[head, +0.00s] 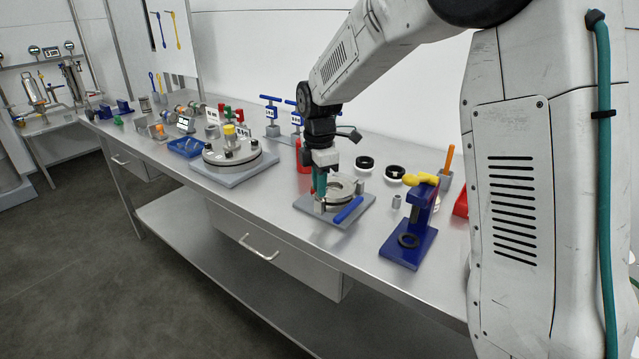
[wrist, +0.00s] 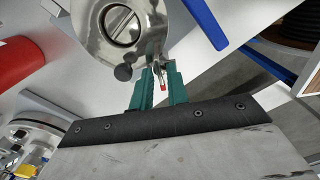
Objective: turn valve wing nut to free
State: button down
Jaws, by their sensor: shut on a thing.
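The valve (head: 342,184) is a round, shiny metal body on a grey base plate (head: 330,211), with a blue handle (head: 348,210) at its front right. In the wrist view its polished body (wrist: 105,42) has a slotted disc in the middle, and the blue handle (wrist: 205,22) runs off the top edge. My gripper (head: 319,196) reaches down to the valve's left side. In the wrist view my gripper's green fingers (wrist: 156,78) are closed around a small metal piece with a red tip, the wing nut (wrist: 163,86), mostly hidden between them. A dark round knob (wrist: 123,72) sits beside the fingers.
A red cylinder (head: 303,157) stands close behind my gripper. To the right are a blue stand (head: 411,240) with a yellow top and black-and-white rings (head: 395,172). A larger round flange assembly (head: 232,155) and a blue tray (head: 186,147) lie to the left. The bench's front edge is clear.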

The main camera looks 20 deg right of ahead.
jog(key=n, duration=0.6)
jog(key=shift+w+r, duration=0.15)
dwell(0.6)
jog(key=c, duration=1.6)
grip_release()
notch_tip(320, 180, up, 8)
jog(key=shift+f, duration=0.2)
